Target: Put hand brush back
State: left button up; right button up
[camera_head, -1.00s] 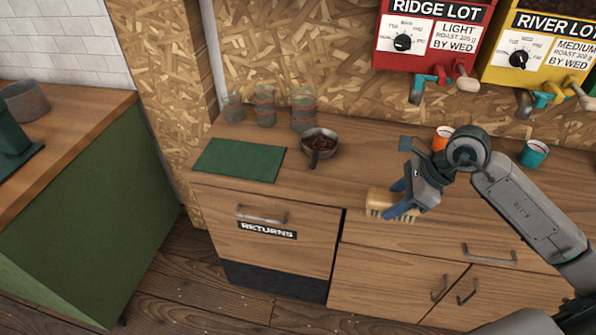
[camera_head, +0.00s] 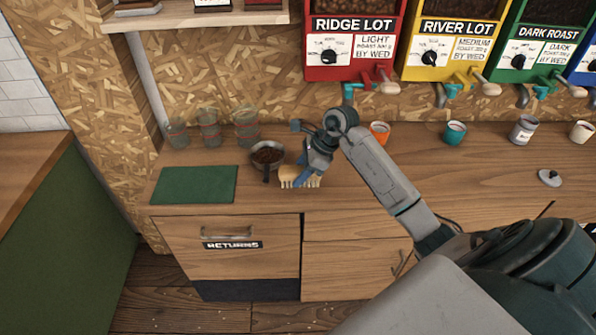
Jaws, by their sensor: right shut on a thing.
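The hand brush (camera_head: 297,176) has a pale wooden body with light bristles pointing down. My right gripper (camera_head: 303,176) is shut on it and holds it over the front part of the counter, just right of the scoop pan. The gripper hides part of the brush, and I cannot tell whether the bristles touch the counter. A dark green mat (camera_head: 194,185) lies empty on the counter to the left. My left gripper is not in view.
A metal pan of beans (camera_head: 267,156) stands between mat and brush. Several glass jars (camera_head: 209,128) stand behind the mat. An orange cup (camera_head: 379,132) and a teal cup (camera_head: 455,133) stand to the right. Below the mat is a drawer marked RETURNS (camera_head: 232,245).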

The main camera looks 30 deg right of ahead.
jog(key=shift+w+d+f, duration=0.1)
jog(key=shift+w+d, duration=0.15)
jog(key=shift+w, duration=0.4)
notch_tip(320, 180, down, 3)
jog(key=p, duration=0.2)
jog(key=shift+a+f+p, duration=0.1)
jog(key=shift+f+p, duration=0.05)
jog(key=shift+p, duration=0.15)
jog(key=shift+f, duration=0.1)
jog(key=shift+f+b, duration=0.2)
jog(key=shift+b, duration=0.15)
jog(key=o, duration=1.1)
jog(key=shift+r, duration=0.1)
